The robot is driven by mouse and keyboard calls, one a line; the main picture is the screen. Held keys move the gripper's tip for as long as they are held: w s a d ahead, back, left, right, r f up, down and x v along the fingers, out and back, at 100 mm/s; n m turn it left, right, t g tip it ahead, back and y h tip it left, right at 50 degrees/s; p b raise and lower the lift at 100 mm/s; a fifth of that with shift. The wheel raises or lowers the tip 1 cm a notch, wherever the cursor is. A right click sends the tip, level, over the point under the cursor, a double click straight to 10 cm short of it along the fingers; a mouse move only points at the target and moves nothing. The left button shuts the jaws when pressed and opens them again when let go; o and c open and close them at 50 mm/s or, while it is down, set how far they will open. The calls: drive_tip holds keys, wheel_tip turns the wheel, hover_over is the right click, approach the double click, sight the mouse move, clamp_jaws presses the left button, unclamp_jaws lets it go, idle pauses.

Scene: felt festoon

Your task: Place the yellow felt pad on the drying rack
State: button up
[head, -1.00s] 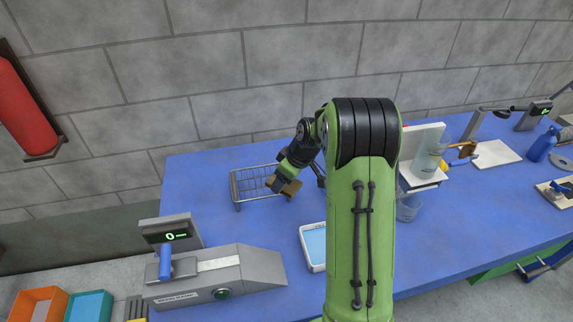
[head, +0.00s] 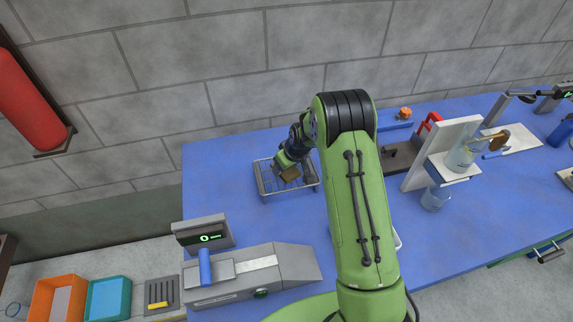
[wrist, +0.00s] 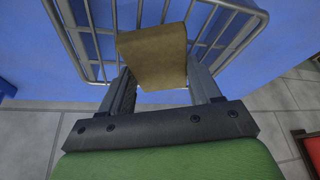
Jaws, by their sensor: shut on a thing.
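The yellow felt pad (wrist: 153,55) looks brownish-yellow and sits between the fingers of my gripper (wrist: 160,85) in the wrist view. In the head view the pad (head: 290,175) shows at the end of my gripper (head: 285,168), over the wire drying rack (head: 266,183). The rack's wires (wrist: 85,43) show behind and around the pad in the wrist view. My gripper is shut on the pad. I cannot tell whether the pad touches the rack.
A grey device with a display (head: 250,275) stands at the table's front left. A white stand (head: 440,150) and a beaker (head: 436,198) are to the right of my arm. Orange (head: 58,299) and teal (head: 108,298) bins sit at lower left. Blue table (head: 230,160) beside the rack is clear.

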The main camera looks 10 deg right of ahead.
drive_tip(key=shift+f, duration=0.1)
drive_tip(key=shift+f+b, duration=0.15)
drive_tip(key=shift+b, duration=0.15)
drive_tip(key=o, duration=1.1)
drive_tip(key=shift+d, duration=0.1)
